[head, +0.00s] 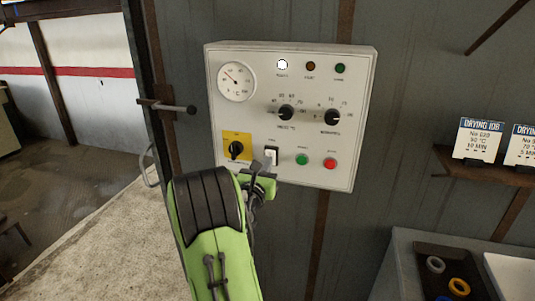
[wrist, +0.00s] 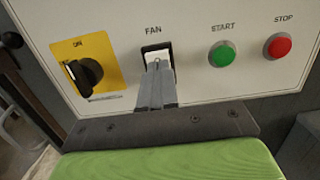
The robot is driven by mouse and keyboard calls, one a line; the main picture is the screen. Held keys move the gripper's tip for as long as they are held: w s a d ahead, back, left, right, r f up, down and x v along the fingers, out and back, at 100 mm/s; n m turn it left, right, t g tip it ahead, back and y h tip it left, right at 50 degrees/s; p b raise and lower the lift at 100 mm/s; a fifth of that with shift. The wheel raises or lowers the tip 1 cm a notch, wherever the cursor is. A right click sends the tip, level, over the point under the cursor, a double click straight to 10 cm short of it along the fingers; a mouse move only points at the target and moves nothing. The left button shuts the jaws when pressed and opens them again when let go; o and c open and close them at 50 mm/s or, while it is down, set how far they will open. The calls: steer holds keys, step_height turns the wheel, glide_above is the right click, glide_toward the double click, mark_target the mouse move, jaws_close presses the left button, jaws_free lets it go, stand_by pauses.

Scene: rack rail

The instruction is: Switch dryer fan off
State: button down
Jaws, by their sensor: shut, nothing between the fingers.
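The dryer control panel (head: 230,120) is a white box on the grey wall. Its fan switch (head: 271,155) is a white rocker in a black frame, labelled FAN in the wrist view (wrist: 157,52). My gripper (head: 262,166) is shut and empty, with its fingertips (wrist: 159,66) at the lower part of the rocker. The fingers hide that lower part, and I cannot tell whether they touch it. The rocker's position is hard to tell.
Beside the switch are a black knob on a yellow plate (head: 229,138), a green START button (wrist: 222,54) and a red STOP button (wrist: 278,45). A white lamp (head: 282,64) looks lit. A door handle (head: 170,107) juts out at the left. Job cards (head: 477,139) stand on a shelf.

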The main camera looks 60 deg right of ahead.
mark_target(271, 149)
steer(key=shift+w+d+r, duration=0.1)
steer(key=shift+w+d, duration=0.05)
steer(key=shift+d, duration=0.6)
steer(key=r+p, duration=0.1)
steer(key=p, duration=0.3)
steer(key=shift+d+y, duration=0.15)
steer(key=shift+y, duration=0.15)
steer(key=r+y+p, duration=0.1)
steer(key=p, duration=0.5)
steer(key=shift+d, duration=0.15)
steer(key=shift+f, duration=0.35)
steer(key=shift+w+f, duration=0.1)
steer(key=shift+w, duration=0.05)
